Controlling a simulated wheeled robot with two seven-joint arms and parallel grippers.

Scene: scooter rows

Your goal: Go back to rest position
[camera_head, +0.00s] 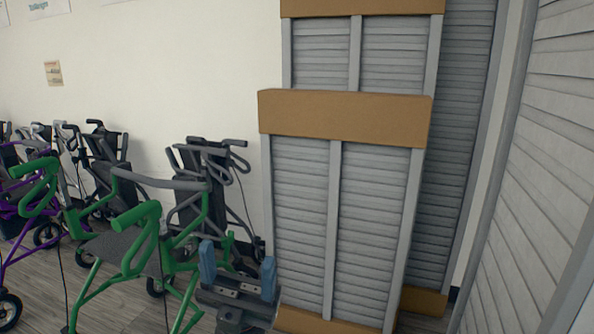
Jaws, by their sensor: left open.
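My left gripper (238,270) shows at the bottom of the head view, a little left of the middle. Its two blue-grey fingers point up and stand apart, with nothing between them. The gripper appears in front of the green walker's right side and left of the foot of the grey slatted panel. I cannot tell whether it touches either one. My right gripper is not in the view.
A green walker (135,215) stands at the lower left. A dark folded walker (203,180) and several more stand along the white wall (190,65). Tall grey slatted panels with a brown band (345,117) fill the right side. Little floor (120,300) is free.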

